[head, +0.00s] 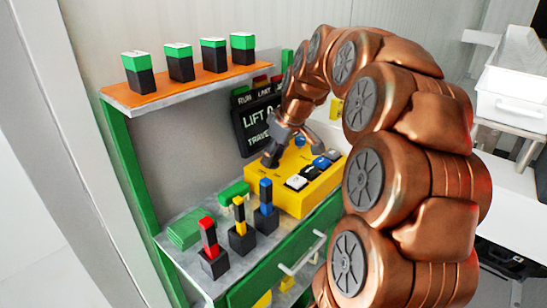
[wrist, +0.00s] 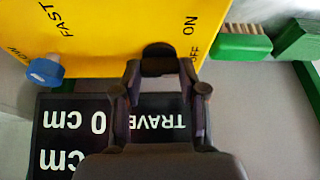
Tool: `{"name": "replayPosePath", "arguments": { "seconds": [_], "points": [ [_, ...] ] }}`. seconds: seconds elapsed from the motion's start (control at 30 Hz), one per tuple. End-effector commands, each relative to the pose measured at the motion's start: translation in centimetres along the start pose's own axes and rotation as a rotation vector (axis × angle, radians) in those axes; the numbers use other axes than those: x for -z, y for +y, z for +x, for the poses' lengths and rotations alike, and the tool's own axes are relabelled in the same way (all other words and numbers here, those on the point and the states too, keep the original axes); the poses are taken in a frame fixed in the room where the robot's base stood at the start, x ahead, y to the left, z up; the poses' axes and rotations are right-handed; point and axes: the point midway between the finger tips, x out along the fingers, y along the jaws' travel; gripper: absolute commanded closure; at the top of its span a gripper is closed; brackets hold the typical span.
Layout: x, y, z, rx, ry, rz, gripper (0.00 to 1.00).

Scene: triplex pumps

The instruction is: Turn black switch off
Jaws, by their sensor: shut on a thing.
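The yellow control box (head: 298,205) sits on the bench, and its top fills the upper left of the wrist view (wrist: 115,35). A black switch (wrist: 158,57) is on the box edge beside the ON and OFF labels; OFF is partly covered. My gripper (wrist: 160,75) is shut on the black switch, with one finger on each side. I cannot tell which way the switch is set.
A display (head: 257,120) reading LIFT and TRAVEL stands behind the box. A blue knob (wrist: 45,72) lies by the SLOW and FAST labels. Blue and white rocker switches (head: 296,182) are on the box. Red, yellow and blue-topped blocks (head: 209,240) stand in front. Green-topped blocks (head: 179,62) line the shelf.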

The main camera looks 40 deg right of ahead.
Motion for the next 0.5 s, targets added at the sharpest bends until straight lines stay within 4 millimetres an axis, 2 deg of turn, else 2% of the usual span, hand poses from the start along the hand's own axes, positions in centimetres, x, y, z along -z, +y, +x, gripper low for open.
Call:
{"name": "replayPosePath", "arguments": {
  "seconds": [0.5],
  "points": [
    [0.05, 0.02, -0.06, -0.029, 0.002, 0.069, 0.93]
  ]
}}
